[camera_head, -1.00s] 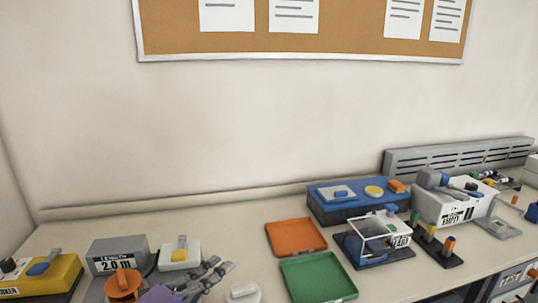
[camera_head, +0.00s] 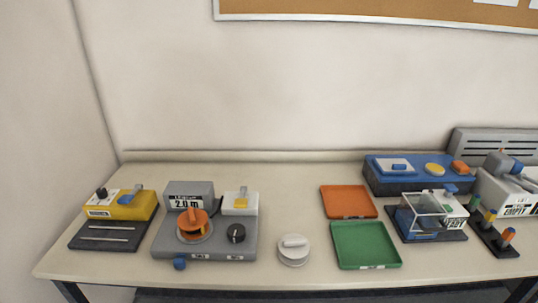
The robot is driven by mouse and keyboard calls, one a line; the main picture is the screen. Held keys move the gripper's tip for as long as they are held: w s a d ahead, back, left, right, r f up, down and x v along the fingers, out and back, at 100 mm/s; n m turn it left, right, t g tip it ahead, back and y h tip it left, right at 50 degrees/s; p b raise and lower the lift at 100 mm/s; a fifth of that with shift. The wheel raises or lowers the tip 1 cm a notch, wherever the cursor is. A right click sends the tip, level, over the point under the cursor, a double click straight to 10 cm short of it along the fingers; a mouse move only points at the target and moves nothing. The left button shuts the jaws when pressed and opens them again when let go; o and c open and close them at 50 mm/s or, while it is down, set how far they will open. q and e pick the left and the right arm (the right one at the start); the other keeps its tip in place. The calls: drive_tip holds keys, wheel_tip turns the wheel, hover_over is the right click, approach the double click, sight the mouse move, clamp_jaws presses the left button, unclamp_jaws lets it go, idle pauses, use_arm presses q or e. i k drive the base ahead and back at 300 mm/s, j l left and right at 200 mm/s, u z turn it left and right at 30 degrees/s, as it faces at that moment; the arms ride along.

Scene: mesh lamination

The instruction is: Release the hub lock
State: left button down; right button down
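A grey device (camera_head: 217,247) with a display reading 2.0 m stands on the left part of the bench. An orange hub with a raised grip (camera_head: 194,220) sits on a round disc at its left. A black knob (camera_head: 236,233) is at its right, and a blue knob (camera_head: 180,264) is at its front left edge. A white block with a yellow part and grey lever (camera_head: 240,202) is at its back right. I cannot tell which part is the hub lock. Neither gripper is in view.
A yellow device (camera_head: 120,205) stands at left. A white round piece with a handle (camera_head: 293,250) is right of the grey device. Orange (camera_head: 348,202) and green (camera_head: 365,244) trays, a blue box (camera_head: 420,178) and a clear-sided box (camera_head: 432,215) stand farther right.

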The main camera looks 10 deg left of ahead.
sight(180, 263)
drive_tip(key=u, duration=1.2)
drive_tip(key=i+u, duration=0.15)
drive_tip(key=u, duration=0.25)
